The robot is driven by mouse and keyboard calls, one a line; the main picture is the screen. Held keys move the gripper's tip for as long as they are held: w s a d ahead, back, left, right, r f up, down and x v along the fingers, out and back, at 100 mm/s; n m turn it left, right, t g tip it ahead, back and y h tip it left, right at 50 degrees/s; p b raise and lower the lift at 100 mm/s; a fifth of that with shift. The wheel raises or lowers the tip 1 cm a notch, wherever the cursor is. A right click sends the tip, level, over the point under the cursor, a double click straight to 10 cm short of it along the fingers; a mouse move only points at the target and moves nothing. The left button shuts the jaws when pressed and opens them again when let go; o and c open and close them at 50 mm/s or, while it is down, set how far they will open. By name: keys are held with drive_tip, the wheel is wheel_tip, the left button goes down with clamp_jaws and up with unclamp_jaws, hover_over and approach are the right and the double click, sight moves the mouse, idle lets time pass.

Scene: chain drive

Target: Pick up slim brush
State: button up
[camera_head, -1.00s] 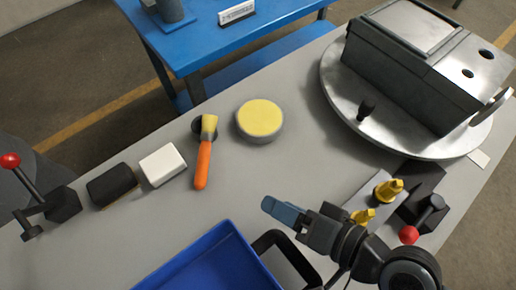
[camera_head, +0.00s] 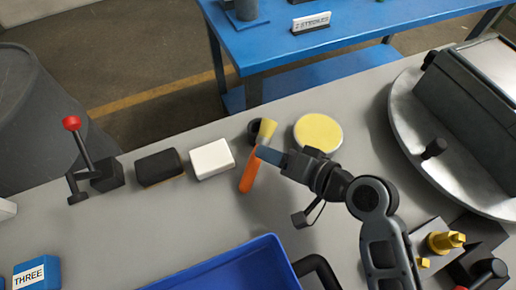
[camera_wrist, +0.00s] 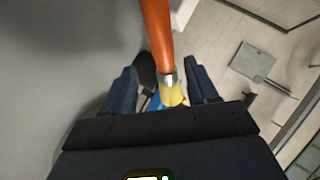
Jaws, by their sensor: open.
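The slim brush (camera_head: 248,176) has an orange handle and pale yellow bristles. In the head view its bristle end rests at a small dark round holder (camera_head: 255,131), and the handle points toward the front of the table. My gripper (camera_head: 268,155) is at the brush, its fingertips overlapping the upper handle in the head view. In the wrist view the brush (camera_wrist: 158,35) shows between the two spread blue fingers of my gripper (camera_wrist: 163,88), bristles toward the palm. The jaws are open. I cannot tell whether a finger touches the brush.
Left of the brush are a white block (camera_head: 212,160) and a black block (camera_head: 159,167). A yellow-topped round tin (camera_head: 318,133) stands close on the right. A blue bin (camera_head: 235,268) lies in front. A red-knobbed lever (camera_head: 72,123) stands at far left.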

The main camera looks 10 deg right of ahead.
drive_tip(key=shift+a+r+p+x, duration=0.1)
drive_tip(key=shift+p+x, duration=0.15)
drive_tip(key=shift+x, duration=0.85)
drive_tip(key=shift+a+r+p+x, duration=0.1)
drive_tip(key=shift+p+x, duration=0.1)
drive_tip(key=shift+x, duration=0.95)
clamp_jaws()
drive_tip(key=shift+r, duration=0.15)
